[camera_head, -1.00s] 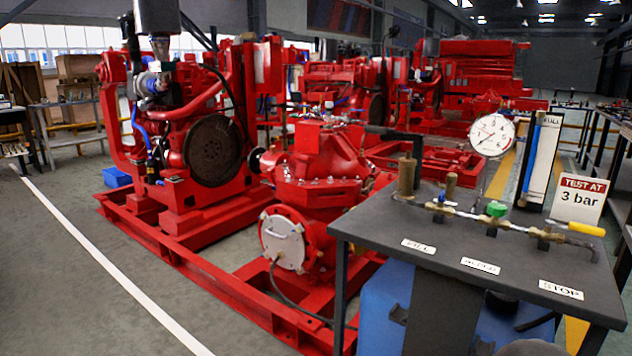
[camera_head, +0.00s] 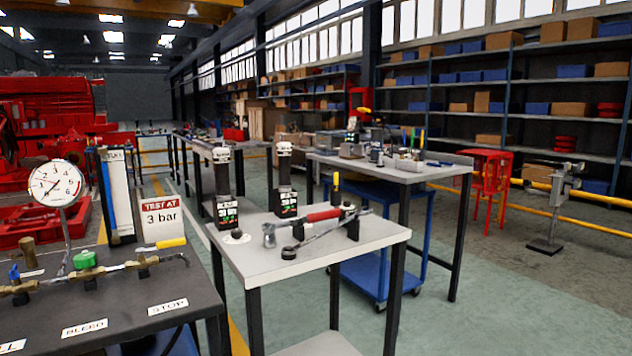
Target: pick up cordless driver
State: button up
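Two upright black tools with printed block bases, which look like cordless drivers, stand on the light-topped table in the middle. One tool (camera_head: 224,190) is at the table's left side. The other tool (camera_head: 285,182) is a little to its right and farther back. Their labels are too small to read surely, and I cannot tell which one the task means. My gripper is not in view.
A red-handled wrench (camera_head: 308,222) lies in front of the tools on the light table (camera_head: 275,268). A dark test bench (camera_head: 120,312) with a gauge (camera_head: 55,185) stands at near left. A blue trolley (camera_head: 372,270) is behind. Open floor lies at right.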

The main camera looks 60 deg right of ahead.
aim_at(283, 149)
jog(key=z, duration=2.35)
jog(key=i, duration=0.4)
jog(key=u, duration=1.1)
